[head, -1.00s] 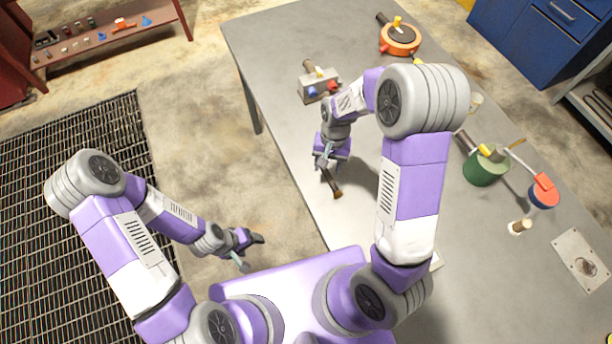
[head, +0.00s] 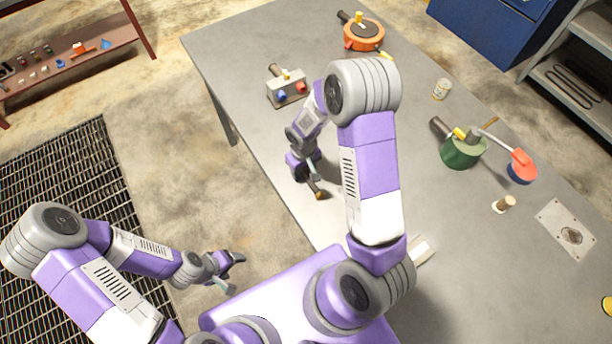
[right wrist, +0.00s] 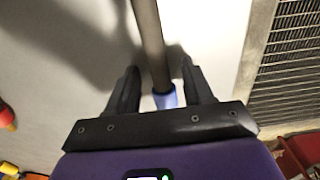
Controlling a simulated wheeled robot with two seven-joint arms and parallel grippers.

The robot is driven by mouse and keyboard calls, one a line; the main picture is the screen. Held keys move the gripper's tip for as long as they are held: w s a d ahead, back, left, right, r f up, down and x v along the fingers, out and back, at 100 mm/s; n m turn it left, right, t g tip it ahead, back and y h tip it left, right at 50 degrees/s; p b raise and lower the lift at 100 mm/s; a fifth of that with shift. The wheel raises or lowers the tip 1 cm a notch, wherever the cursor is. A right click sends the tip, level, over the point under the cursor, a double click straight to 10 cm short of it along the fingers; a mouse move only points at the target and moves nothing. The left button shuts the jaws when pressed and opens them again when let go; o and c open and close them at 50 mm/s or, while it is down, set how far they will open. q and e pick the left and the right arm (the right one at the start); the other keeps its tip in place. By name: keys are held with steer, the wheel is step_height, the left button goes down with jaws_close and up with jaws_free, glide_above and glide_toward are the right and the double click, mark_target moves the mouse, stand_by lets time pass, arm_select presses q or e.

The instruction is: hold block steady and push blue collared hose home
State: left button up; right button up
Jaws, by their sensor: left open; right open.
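The grey block (head: 288,93) stands on the table near its left edge, with a blue and a red fitting on its near face. My right gripper (head: 310,181) is low over the table, nearer than the block and apart from it. The hose (head: 319,194) lies beneath or between its fingers, mostly hidden by the arm. In the right wrist view the open fingers (right wrist: 160,90) straddle the grey hose (right wrist: 151,40) and its blue collar (right wrist: 165,98), with gaps visible at both sides. My left gripper (head: 230,272) is open and empty, off the table above the floor.
An orange round part (head: 364,36) is at the back. A jar (head: 441,89), a green cylinder (head: 463,151), a red-and-blue part (head: 521,167), a small stub (head: 503,204) and a metal plate (head: 566,229) stand or lie to the right. Table left of the block is clear.

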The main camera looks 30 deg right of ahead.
jaws_close()
steer(key=shift+r, duration=0.15)
stand_by(0.4)
